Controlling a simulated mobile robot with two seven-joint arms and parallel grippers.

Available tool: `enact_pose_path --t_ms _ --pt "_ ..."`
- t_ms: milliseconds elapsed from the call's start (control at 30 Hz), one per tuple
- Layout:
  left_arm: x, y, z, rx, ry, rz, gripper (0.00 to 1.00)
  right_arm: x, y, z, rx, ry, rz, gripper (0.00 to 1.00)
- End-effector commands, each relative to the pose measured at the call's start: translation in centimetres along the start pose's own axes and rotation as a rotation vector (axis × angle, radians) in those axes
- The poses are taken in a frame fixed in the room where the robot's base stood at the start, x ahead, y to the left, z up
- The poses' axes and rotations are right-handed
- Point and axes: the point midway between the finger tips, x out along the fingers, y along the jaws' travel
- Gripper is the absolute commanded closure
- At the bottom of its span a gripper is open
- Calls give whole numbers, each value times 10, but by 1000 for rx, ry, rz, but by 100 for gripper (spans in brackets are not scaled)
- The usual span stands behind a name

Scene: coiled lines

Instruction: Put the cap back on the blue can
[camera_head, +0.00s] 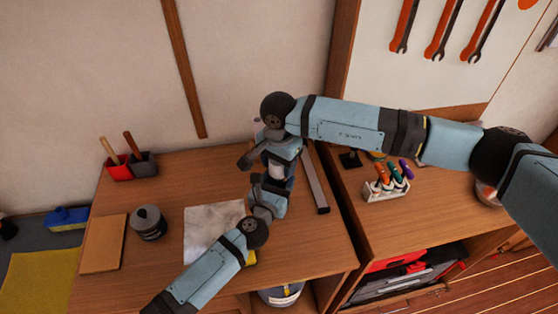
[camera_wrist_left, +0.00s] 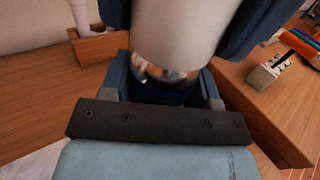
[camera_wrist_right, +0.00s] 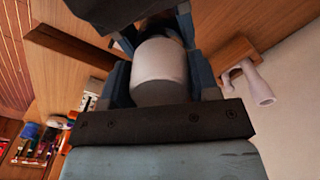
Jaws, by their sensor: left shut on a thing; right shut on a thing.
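The white cap (camera_head: 277,171) is between the jaws of my right gripper (camera_head: 284,157), above the middle of the workbench. It shows large in the right wrist view (camera_wrist_right: 160,75). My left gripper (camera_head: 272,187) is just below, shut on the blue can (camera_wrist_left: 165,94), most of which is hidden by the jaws. In the left wrist view the cap (camera_wrist_left: 178,32) is directly above the can's shiny metal top (camera_wrist_left: 160,73). Part of this metal shows below the cap's rim. I cannot tell whether the cap touches the can.
A pale cloth (camera_head: 205,232), a dark grey tin (camera_head: 147,222), a wooden board (camera_head: 103,244) and a red holder (camera_head: 119,171) are on the bench's left. A long bar (camera_head: 316,180) lies on the right. A marker rack (camera_head: 387,186) stands on the neighbouring bench.

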Motion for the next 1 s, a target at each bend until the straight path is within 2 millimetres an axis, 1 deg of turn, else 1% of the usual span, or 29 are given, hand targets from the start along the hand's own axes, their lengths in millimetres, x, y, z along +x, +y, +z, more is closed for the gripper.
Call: enact_pose_path --t_ms 367,1000 --pt "0 0 0 0 0 0 87 0 0 0 0 0 0 66" --pt "0 0 0 0 0 0 87 13 0 0 -1 0 0 66"
